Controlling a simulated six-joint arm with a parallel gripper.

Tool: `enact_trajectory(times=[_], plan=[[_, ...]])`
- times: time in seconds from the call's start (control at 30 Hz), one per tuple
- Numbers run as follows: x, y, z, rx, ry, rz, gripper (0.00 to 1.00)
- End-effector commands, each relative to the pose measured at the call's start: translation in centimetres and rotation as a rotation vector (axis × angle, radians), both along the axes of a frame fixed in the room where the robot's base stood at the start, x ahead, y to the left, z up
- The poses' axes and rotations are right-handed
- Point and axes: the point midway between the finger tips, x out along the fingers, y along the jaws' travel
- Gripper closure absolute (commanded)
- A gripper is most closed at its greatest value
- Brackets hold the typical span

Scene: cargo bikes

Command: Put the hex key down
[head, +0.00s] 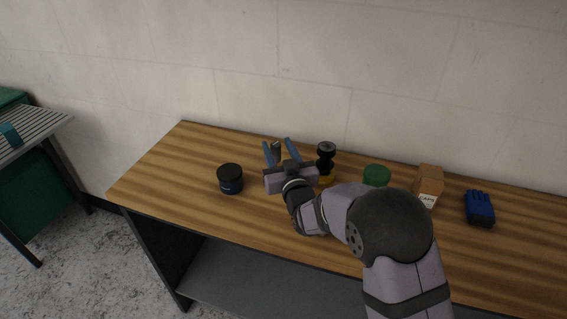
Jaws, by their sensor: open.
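My gripper (277,145) is over the wooden bench top, its two blue fingers spread apart and pointing towards the wall. A small dark and pale thing (276,146) shows between the fingertips. It is too small to tell whether it is the hex key, or whether it touches the bench or a finger. I cannot make out a hex key anywhere else. My arm and the gripper body hide part of the bench.
On the bench (160,183), a black jar (230,178) stands left of my gripper. To the right are a black-and-yellow bottle (326,160), a green-lidded container (376,175), a cardboard box (429,184) and a blue glove (479,207). The bench's left end is clear.

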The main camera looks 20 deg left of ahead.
Motion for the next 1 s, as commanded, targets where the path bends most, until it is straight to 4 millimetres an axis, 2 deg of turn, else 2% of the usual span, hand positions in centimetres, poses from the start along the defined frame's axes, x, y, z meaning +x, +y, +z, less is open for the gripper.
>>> enact_trajectory(times=[0.2,0.4,1.0], plan=[[-2.6,-1.7,-0.1,0.001,-0.001,0.000,0.59],[-4.0,-2.6,0.0,0.001,-0.001,0.000,0.59],[-4.5,-3.0,0.0,0.000,0.000,0.000,0.59]])
